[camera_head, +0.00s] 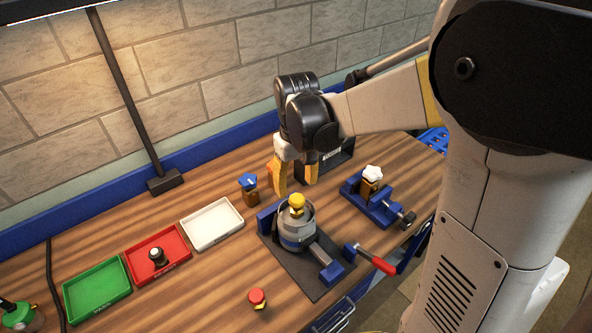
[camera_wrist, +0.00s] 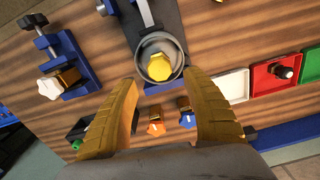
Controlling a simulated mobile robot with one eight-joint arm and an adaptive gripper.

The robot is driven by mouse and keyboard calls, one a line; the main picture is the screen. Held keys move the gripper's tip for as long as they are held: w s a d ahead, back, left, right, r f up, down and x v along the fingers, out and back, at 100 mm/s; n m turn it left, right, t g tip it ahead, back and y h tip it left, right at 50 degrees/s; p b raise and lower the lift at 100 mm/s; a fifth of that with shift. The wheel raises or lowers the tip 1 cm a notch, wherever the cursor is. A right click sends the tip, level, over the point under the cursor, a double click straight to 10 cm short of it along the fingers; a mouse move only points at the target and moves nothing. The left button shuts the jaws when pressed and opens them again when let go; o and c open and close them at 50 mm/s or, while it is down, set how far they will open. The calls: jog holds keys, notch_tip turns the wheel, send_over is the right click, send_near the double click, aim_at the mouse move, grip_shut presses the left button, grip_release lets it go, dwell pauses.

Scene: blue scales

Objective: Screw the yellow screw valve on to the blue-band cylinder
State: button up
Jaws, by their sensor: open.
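The blue-band cylinder (camera_head: 292,244) stands upright in a blue vise on a dark base plate. The yellow screw valve (camera_head: 297,202) sits at the cylinder's top, inside the grey collar; I cannot tell if its thread is engaged. In the wrist view the yellow valve (camera_wrist: 160,67) shows in the middle of the round collar (camera_wrist: 144,58), just beyond my fingertips. My gripper (camera_head: 295,182) is above and slightly behind the valve, pointing down, open and empty. Its two yellow fingers (camera_wrist: 161,82) are spread wide in the wrist view, with nothing between their tips touching them.
A blue-topped valve (camera_head: 249,186) stands left of my gripper. A white-topped valve (camera_head: 372,175) is at a blue vise to the right. A red-topped valve (camera_head: 257,297) is in front. Green (camera_head: 98,289), red (camera_head: 133,274) and white (camera_head: 212,225) trays lie left. A red-handled tool (camera_head: 372,260) lies right.

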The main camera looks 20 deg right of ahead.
aim_at(296, 197)
notch_tip(296, 197, up, 6)
dwell(1.0)
